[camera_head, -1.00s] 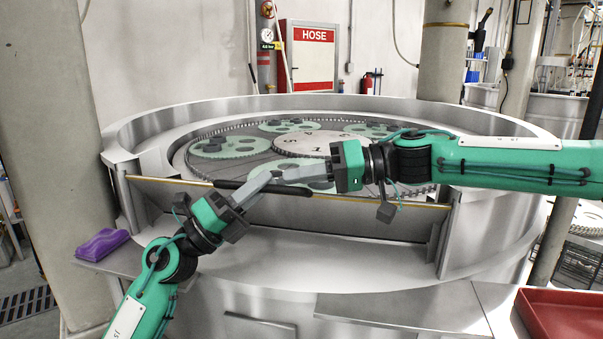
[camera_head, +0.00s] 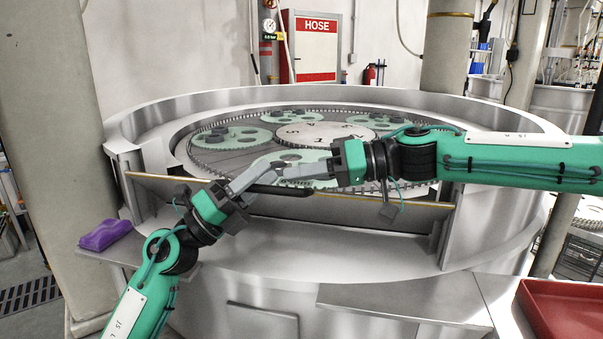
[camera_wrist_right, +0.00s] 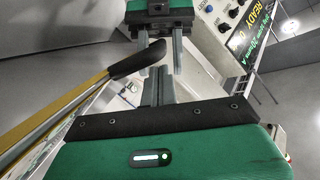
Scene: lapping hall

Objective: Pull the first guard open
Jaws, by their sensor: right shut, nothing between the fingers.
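The guard (camera_head: 370,208) is a grey panel with a yellow top edge across the front of the round lapping machine. It looks tilted outward. Its black bar handle (camera_head: 290,190) shows near the middle of the edge, its left part hidden by my left fingers. My left gripper (camera_head: 262,172) reaches over the handle from the front left. In the right wrist view its two fingers (camera_wrist_right: 160,52) stand apart, close to the handle end (camera_wrist_right: 137,60); I cannot tell whether they touch it. My right gripper (camera_head: 290,171) is shut and empty just above the handle, its fingertips close to the left ones.
Toothed rings and green carriers (camera_head: 235,141) lie inside the machine behind the guard. A purple object (camera_head: 104,234) lies on the left ledge. A red tray (camera_head: 565,312) stands at front right. The steel ledge below the guard is clear.

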